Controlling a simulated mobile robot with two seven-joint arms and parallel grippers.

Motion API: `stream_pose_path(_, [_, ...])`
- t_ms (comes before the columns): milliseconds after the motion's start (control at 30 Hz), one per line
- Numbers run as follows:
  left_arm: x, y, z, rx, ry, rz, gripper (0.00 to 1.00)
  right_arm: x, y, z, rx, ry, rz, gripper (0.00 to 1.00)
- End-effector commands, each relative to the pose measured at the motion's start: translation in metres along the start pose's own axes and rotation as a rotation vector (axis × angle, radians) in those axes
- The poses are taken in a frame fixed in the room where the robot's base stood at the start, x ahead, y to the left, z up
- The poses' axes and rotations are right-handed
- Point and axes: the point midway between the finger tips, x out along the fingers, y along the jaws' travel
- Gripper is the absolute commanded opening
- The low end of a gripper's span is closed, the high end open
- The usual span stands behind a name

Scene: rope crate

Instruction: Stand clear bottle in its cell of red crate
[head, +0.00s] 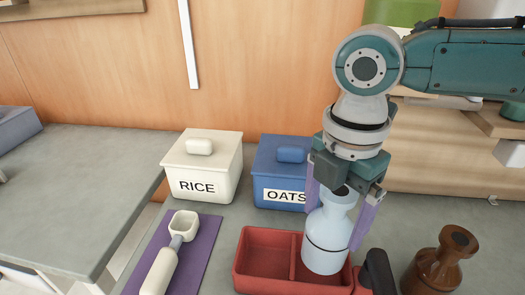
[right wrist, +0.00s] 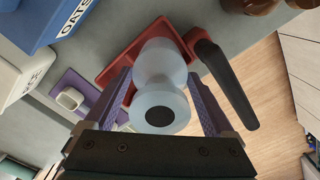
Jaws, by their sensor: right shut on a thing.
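The clear bottle (head: 328,235) is pale blue, with a dark ring around its lower body and a dark opening on top. My right gripper (head: 336,222) is shut on it from above, with one purple finger on each side. The bottle stands nearly upright at the right cell of the red crate (head: 262,284). Whether its base touches the cell floor cannot be told. The crate's left cell is empty, and a divider separates the two. In the right wrist view the bottle (right wrist: 160,90) is between the fingers, with the crate (right wrist: 118,58) beyond. My left gripper is not in view.
A black handle (head: 379,271) rises at the crate's right side. A brown bottle (head: 440,262) stands right of it. A white RICE box (head: 203,165) and blue OATS box (head: 277,172) stand behind. A white scoop (head: 160,270) lies on a purple mat (head: 206,240) at left.

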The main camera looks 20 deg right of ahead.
Motion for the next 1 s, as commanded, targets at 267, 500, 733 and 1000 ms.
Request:
stream_pose_path(267, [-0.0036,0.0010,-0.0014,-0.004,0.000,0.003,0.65,-0.0011,0.0002,0.0001,0.000,0.000,0.001,0.04])
stream_pose_path(500, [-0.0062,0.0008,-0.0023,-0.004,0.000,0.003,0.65,-0.0009,0.0000,0.0001,0.000,0.000,0.000,0.04])
stream_pose_path(733, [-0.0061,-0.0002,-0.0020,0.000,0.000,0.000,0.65,-0.0003,0.0001,0.0001,0.000,0.000,0.001,0.04])
stream_pose_path(1000, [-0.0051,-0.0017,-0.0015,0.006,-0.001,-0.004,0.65,0.0011,0.0001,0.0001,0.000,0.000,0.001,0.04])
